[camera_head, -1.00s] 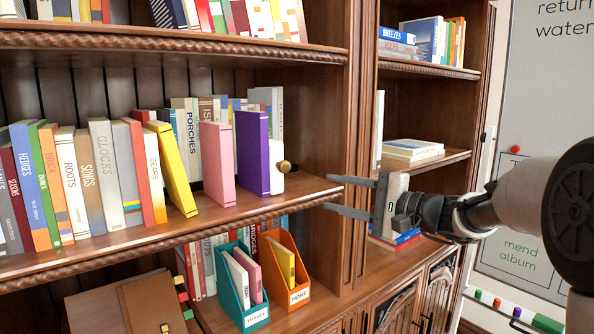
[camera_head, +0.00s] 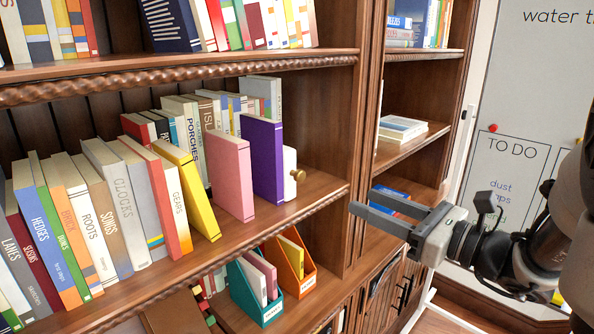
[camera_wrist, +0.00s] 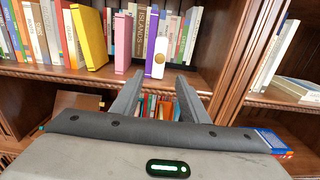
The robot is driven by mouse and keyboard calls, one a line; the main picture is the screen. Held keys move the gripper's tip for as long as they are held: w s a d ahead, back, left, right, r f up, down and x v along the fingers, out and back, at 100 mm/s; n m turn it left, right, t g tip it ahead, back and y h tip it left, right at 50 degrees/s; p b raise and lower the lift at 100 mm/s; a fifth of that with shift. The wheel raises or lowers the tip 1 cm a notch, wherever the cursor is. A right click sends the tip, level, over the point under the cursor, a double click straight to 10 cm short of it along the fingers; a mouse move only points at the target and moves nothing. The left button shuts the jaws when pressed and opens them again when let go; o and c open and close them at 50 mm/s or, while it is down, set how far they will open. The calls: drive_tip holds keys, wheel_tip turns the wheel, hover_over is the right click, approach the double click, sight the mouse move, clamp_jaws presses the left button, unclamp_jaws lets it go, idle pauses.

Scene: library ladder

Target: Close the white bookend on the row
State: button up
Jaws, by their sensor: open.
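The white bookend (camera_head: 290,170) stands upright on the middle shelf, at the right end of the front row, with a round brass knob on its right side. It is right behind the purple book (camera_head: 262,160), which hides most of it. It also shows in the wrist view (camera_wrist: 160,57). A pink book (camera_head: 231,177) and a leaning yellow book (camera_head: 190,190) stand to the left, with gaps between them. My gripper (camera_head: 368,216) is open and empty, to the right of the shelf edge and lower than the bookend. In the wrist view its fingers (camera_wrist: 158,85) point toward the shelf below the bookend.
A wooden upright (camera_head: 362,120) stands right of the bookend. A taller row of books stands behind the front row. Teal (camera_head: 262,308) and orange (camera_head: 300,283) file boxes sit on the shelf below. The shelf right of the knob is bare.

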sight(302, 176)
drive_tip(key=p+x, duration=0.1)
drive_tip(key=x, duration=1.6)
drive_tip(key=shift+f+p, duration=0.15)
drive_tip(key=shift+p, duration=0.2)
clamp_jaws()
